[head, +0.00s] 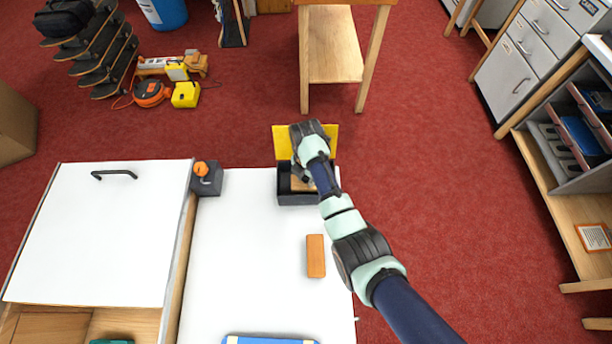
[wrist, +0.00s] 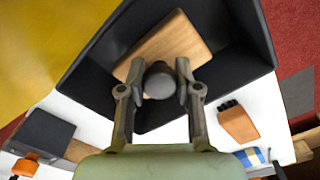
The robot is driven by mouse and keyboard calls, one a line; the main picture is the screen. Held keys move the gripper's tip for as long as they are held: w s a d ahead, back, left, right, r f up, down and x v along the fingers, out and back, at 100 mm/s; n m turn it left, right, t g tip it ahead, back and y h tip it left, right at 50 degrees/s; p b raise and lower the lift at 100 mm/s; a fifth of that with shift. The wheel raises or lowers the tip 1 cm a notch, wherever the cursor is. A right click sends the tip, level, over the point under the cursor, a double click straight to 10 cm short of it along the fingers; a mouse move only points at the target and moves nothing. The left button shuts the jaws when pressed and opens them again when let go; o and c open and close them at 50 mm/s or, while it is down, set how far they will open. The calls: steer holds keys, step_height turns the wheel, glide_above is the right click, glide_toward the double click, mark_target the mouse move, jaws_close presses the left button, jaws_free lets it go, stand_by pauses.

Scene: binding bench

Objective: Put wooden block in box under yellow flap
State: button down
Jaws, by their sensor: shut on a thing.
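The wooden block (head: 298,186) is light tan and sits within the walls of the open dark box (head: 297,199). It also shows in the wrist view (wrist: 182,38), turned at an angle to the box walls, with a round dark grey knob (wrist: 158,86) over it. My gripper (wrist: 158,70) is shut on this knob, one finger on each side. I cannot tell whether the block touches the box floor. The yellow flap (head: 282,146) stands open at the box's far side and fills the left of the wrist view (wrist: 45,45). My arm hides the box's right part.
An orange-brown piece (head: 316,256) lies on the white bench top (head: 250,250). A dark block with an orange knob (head: 205,180) stands left of the box. A white panel with a black handle (head: 114,174) is farther left. A blue item (head: 270,340) lies at the near edge.

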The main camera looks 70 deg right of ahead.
steer(key=c, duration=0.8)
jaws_free()
steer(key=shift+r, duration=0.1)
step_height(320, 180, up, 13)
steer(key=p, duration=0.4)
